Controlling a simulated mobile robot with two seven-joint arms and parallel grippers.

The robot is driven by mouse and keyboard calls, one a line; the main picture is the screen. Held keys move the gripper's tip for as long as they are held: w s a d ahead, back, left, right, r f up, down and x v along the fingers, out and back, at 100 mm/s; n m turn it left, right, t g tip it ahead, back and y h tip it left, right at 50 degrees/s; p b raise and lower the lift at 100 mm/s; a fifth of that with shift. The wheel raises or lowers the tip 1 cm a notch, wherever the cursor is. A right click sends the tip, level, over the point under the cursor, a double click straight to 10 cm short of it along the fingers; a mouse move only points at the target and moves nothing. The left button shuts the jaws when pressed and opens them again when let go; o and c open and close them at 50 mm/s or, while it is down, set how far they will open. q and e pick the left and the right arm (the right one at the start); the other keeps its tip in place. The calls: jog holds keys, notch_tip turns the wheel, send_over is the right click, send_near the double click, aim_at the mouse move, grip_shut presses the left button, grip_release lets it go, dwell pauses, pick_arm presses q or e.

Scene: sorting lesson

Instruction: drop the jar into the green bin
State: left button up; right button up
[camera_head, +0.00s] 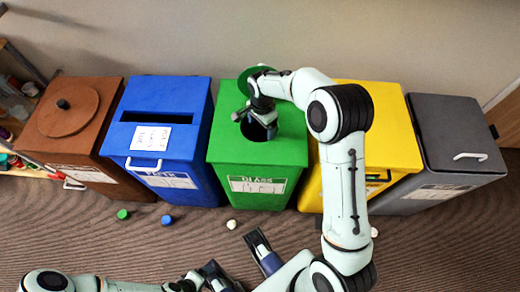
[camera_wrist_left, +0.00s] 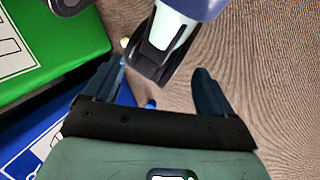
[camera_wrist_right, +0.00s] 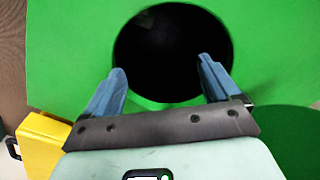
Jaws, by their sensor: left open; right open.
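The green bin (camera_head: 225,150), labelled GLASS, stands in the middle of the row, with a round dark hole in its top. My right gripper (camera_head: 258,128) is over this hole, fingers pointing down. In the right wrist view, the right gripper (camera_wrist_right: 162,68) is open and empty above the dark opening of the green bin (camera_wrist_right: 70,50). The inside of the hole is too dark to see into. No jar shows in any view. My left gripper (camera_wrist_left: 155,80) is open, low in front of the bins; no jar shows between its fingers.
A brown bin (camera_head: 62,138) and a blue bin (camera_head: 165,105) stand left of the green one; a yellow bin (camera_head: 385,125) and a grey bin (camera_head: 445,135) stand right. A green cap (camera_head: 122,214), blue cap (camera_head: 167,219) and white piece (camera_head: 231,224) lie on the floor.

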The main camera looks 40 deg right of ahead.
jog(key=shift+s+f, duration=0.1)
jog(key=shift+s, duration=0.2)
pick_arm(q)
jog(key=s+r+p, duration=0.2)
jog(key=shift+d+r+g+p, duration=0.25)
jog(key=shift+d+g+p, duration=0.05)
jog(key=shift+g+p, duration=0.1)
pick_arm(e)
notch_tip(320, 180, up, 14)
jog(key=shift+w+f, duration=0.2)
jog(key=shift+w, duration=0.05)
